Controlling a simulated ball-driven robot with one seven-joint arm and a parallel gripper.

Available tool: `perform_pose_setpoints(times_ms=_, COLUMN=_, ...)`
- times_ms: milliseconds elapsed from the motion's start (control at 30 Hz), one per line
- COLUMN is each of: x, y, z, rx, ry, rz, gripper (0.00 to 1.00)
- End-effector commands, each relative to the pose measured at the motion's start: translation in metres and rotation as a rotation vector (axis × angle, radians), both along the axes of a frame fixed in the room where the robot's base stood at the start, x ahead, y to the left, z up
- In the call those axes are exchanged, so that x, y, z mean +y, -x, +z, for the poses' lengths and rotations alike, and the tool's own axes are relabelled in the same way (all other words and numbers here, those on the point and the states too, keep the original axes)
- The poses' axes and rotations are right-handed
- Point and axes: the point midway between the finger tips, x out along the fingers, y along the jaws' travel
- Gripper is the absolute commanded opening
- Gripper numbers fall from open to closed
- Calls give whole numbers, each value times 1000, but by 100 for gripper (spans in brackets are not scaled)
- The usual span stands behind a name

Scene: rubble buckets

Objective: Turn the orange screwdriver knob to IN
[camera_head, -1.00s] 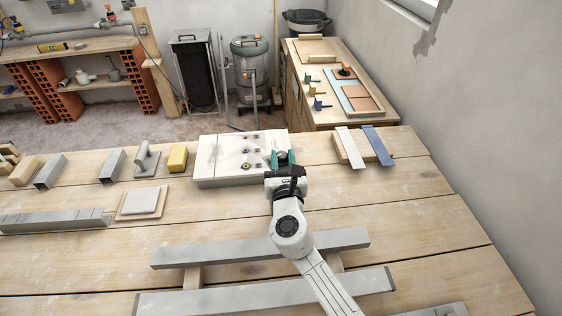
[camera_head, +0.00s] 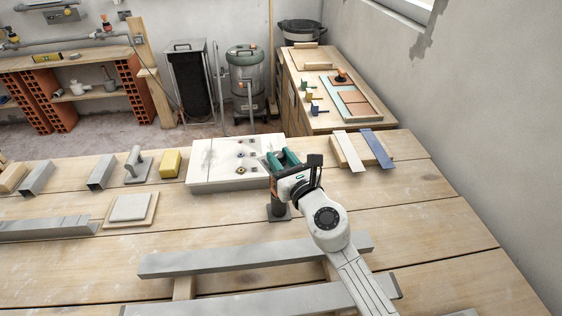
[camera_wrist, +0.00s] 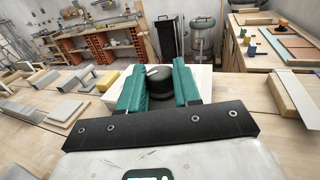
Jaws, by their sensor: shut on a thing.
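My gripper (camera_head: 283,159) has teal fingers closed around a dark, rounded knob (camera_wrist: 161,74). The knob shows a small pale mark near its top in the wrist view. In the head view the knob is mostly hidden by the fingers and wrist. A dark upright tool (camera_head: 278,208) with a bit of orange on its side stands on a small square base just below my wrist. I take it to be the screwdriver, partly hidden by my gripper. I cannot tell whether the held knob belongs to it, and no IN lettering is readable.
A pale board with small fittings (camera_head: 212,163) lies behind and left of my gripper. A yellow block (camera_head: 171,163) stands left of it. White and blue strips (camera_head: 376,149) on a wood block lie right. Grey bars (camera_head: 220,259) cross the front of the bench.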

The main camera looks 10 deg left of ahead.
Motion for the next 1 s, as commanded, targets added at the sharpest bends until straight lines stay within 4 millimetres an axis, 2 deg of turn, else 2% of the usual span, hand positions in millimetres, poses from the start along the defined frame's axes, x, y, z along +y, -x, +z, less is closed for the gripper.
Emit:
perform_pose_setpoints(times_ms=400, x=-1, y=-1, z=-2, rx=1, ry=0, rz=76, gripper=2)
perform_pose_setpoints(times_ms=967, x=-1, y=-1, z=-1, rx=2, ry=0, rz=90, gripper=2)
perform_pose_setpoints(times_ms=1000, x=-1, y=-1, z=-1, rx=2, ry=0, rz=90, gripper=35)
